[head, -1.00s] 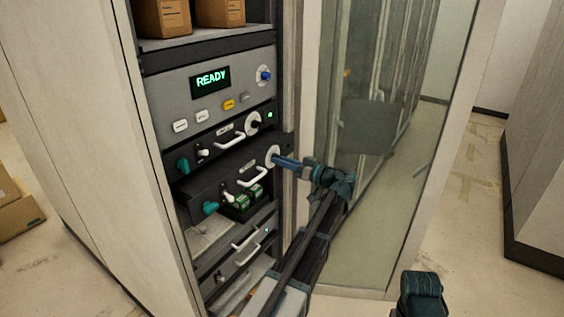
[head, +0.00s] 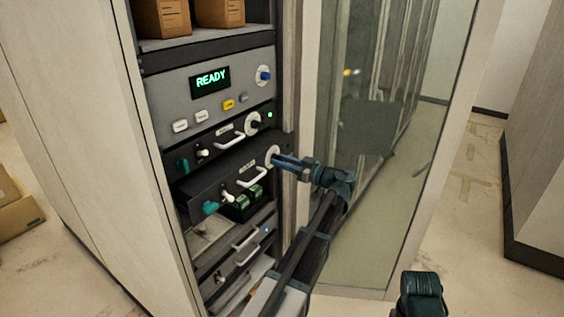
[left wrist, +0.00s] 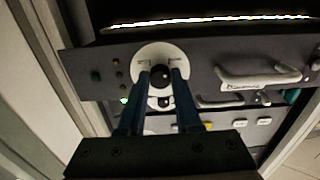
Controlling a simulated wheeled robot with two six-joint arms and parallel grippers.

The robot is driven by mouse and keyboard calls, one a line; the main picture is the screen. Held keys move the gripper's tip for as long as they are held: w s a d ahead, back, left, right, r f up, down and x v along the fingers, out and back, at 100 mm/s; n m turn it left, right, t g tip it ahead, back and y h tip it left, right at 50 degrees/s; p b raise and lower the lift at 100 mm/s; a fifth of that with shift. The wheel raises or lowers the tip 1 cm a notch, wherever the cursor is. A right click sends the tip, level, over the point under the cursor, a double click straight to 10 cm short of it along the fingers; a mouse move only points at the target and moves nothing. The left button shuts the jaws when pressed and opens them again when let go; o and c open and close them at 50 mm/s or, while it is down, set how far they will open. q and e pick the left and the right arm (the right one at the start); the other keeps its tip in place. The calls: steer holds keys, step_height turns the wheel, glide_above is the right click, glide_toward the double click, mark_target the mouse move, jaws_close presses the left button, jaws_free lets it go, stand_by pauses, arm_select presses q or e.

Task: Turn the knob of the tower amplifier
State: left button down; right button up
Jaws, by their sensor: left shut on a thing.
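A dark unit (head: 212,182) juts out of the rack below a similar unit set further back. At its right end is a black knob (left wrist: 160,77) on a white round dial (head: 272,156). My left gripper (head: 278,160) is at this dial, and in the left wrist view its two fingers (left wrist: 159,85) are shut on the knob, one on each side. In the head view the fingers hide the knob. The unit's label is too small to read. My right gripper is not clearly in view.
Above is a grey panel with a green READY display (head: 210,80) and a blue knob (head: 265,75). The unit just below it has another black knob (head: 254,124). White handles (head: 252,178) and teal levers stick out. A glass door (head: 375,160) stands close right of my left arm.

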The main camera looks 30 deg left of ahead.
arm_select(q)
steer(key=c, duration=0.6)
jaws_free()
steer(key=s+d, duration=0.1)
steer(key=d, duration=1.2)
steer(key=shift+d, duration=0.4)
